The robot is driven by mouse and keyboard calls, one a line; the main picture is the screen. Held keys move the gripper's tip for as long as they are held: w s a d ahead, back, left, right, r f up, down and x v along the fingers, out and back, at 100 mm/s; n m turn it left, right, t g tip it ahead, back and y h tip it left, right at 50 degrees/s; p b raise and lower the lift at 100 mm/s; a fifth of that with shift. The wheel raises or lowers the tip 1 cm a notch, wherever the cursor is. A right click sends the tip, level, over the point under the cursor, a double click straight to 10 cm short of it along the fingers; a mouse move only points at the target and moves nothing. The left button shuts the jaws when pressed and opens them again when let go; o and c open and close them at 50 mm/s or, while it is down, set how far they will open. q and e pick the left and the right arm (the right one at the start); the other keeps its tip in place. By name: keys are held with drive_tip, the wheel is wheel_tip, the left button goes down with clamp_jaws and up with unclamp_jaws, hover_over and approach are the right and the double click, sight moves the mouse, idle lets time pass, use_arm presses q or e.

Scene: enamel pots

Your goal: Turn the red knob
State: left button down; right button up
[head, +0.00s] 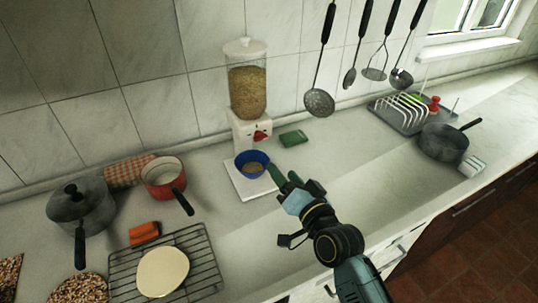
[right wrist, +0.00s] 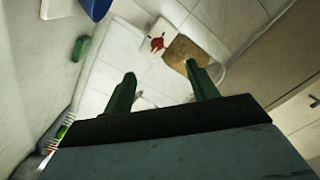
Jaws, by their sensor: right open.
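The red knob (head: 260,135) sits on the front of a white dispenser (head: 246,128) with a clear jar of grain (head: 247,92) above it. My right gripper (head: 285,176) is open and empty, below and to the right of the knob in the head view, apart from it. In the right wrist view the red knob (right wrist: 157,43) shows beyond the two green fingers (right wrist: 160,72), roughly between them. A blue bowl (head: 248,167) with some grain stands on the dispenser's base under the knob. My left gripper is not in view.
A green sponge (head: 293,138) lies right of the dispenser. A red pot (head: 163,174), a grey lidded pot (head: 80,206) and a wire rack (head: 203,262) stand left. A dish rack (head: 400,118) and a dark pan (head: 442,146) are at right.

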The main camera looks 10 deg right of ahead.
sight(262, 138)
drive_tip(key=w+n, duration=0.2)
drive_tip(key=w, duration=0.2)
drive_tip(key=w+a+n+b, duration=0.1)
drive_tip(key=w+n, duration=0.2)
drive_tip(key=w, duration=0.1)
drive_tip(key=w+a+n+b, duration=0.1)
drive_tip(key=w+n, duration=0.1)
drive_tip(key=w, duration=0.3)
drive_tip(key=shift+r+n+h, duration=0.15)
drive_tip(key=shift+n+h, duration=0.15)
drive_tip(key=shift+n, duration=0.1)
drive_tip(key=shift+c, duration=0.2)
drive_tip(key=c, duration=0.9)
drive_tip(key=shift+c, duration=0.2)
